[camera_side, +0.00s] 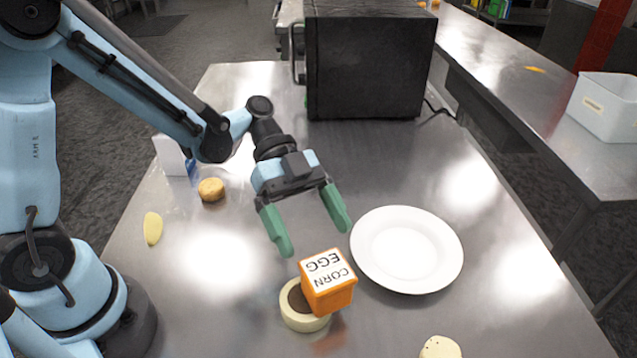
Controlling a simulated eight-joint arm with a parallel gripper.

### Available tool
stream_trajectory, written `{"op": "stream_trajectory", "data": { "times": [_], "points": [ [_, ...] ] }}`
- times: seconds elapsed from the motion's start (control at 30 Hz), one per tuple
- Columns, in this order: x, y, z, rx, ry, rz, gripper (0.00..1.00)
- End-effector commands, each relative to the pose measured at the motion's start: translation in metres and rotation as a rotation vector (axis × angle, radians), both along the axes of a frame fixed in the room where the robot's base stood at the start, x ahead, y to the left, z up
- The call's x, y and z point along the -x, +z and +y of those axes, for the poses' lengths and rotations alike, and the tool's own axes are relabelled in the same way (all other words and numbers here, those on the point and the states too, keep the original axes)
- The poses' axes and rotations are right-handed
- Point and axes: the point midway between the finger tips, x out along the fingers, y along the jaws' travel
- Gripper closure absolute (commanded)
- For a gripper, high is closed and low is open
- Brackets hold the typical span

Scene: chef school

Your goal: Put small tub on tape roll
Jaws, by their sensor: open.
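The small tub (330,291) is an orange box with a white top reading "CORN EGG". It sits over the right part of the tape roll (305,321), slightly tilted in the picture. The tape roll is a pale cream ring lying flat on the metal table, and its dark inside shows at the left of the tub. The tub hides the roll's right side, so I cannot tell how fully it rests on it. My gripper (313,234) has green fingers spread apart, with nothing between them. It is behind and above the tub, apart from it.
A white plate (406,249) lies right of the tub. A dark oven (367,62) stands at the back. A round brown item (211,189) and a pale yellow slice (153,229) lie left. A pale round item (440,347) is at the front edge.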

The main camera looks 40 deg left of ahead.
Motion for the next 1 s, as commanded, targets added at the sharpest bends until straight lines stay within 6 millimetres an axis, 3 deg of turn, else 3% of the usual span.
{"op": "stream_trajectory", "data": {
  "times": [0.27, 0.5, 0.8, 1.0],
  "points": [
    [-0.006, 0.007, 0.032, -0.356, 0.487, 0.182, 0.04],
    [-0.004, 0.013, 0.084, -0.547, 1.01, 0.249, 0.04],
    [0.002, 0.029, 0.145, -0.535, 1.561, 0.197, 0.04],
    [0.003, 0.036, 0.16, -0.483, 1.702, 0.167, 0.04]
  ]
}}
